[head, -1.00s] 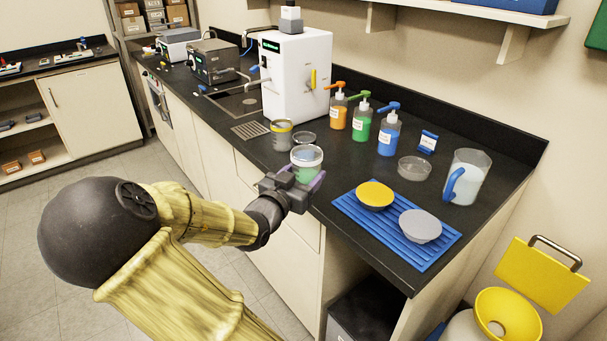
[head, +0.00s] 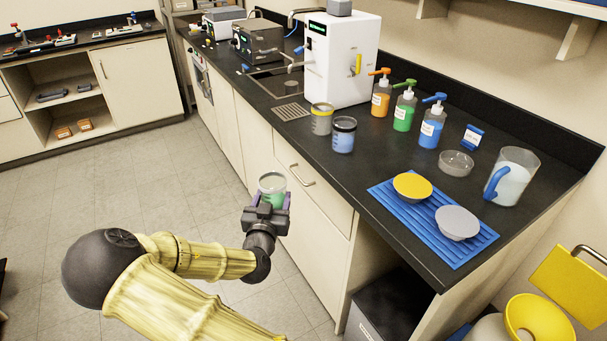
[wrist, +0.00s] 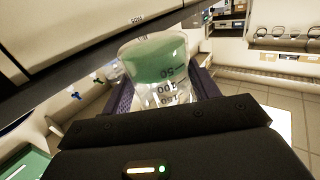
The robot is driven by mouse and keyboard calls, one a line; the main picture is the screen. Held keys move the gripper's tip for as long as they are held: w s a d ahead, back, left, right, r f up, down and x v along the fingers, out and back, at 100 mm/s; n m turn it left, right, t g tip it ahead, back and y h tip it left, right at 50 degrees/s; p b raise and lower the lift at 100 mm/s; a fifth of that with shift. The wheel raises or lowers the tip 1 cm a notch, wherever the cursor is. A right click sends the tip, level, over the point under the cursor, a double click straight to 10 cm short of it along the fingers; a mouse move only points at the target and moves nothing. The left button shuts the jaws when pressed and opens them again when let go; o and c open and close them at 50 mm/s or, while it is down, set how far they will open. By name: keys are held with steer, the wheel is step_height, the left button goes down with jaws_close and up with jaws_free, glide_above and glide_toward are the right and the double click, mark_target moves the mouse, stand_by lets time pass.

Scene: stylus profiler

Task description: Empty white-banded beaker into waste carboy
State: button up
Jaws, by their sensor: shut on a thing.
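My gripper (head: 266,210) is shut on a clear beaker (head: 272,183) with green contents and a pale band near its rim. It holds the beaker off the counter, in front of the drawer fronts and above the floor. The beaker looks roughly upright in the head view. In the wrist view the beaker (wrist: 158,68) sits between the fingers, with dark graduation marks and green contents showing. The waste carboy, at the lower right of the head view, has a yellow funnel (head: 540,322); most of its body is cut off by the frame.
A yellow-banded beaker (head: 321,119) and a black-banded beaker (head: 343,136) with blue contents stand on the counter (head: 330,178). A blue mat (head: 420,228) holds a yellow and a grey dish. A jug (head: 512,178) stands behind.

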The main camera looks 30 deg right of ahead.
steer(key=a+f+n+t+y, duration=0.2)
steer(key=a+f, duration=0.4)
steer(key=f, duration=0.5)
steer(key=n+y, duration=0.1)
steer(key=y, duration=0.1)
steer(key=shift+s+y, duration=0.3)
steer(key=shift+s, duration=0.05)
steer(key=shift+d, duration=0.2)
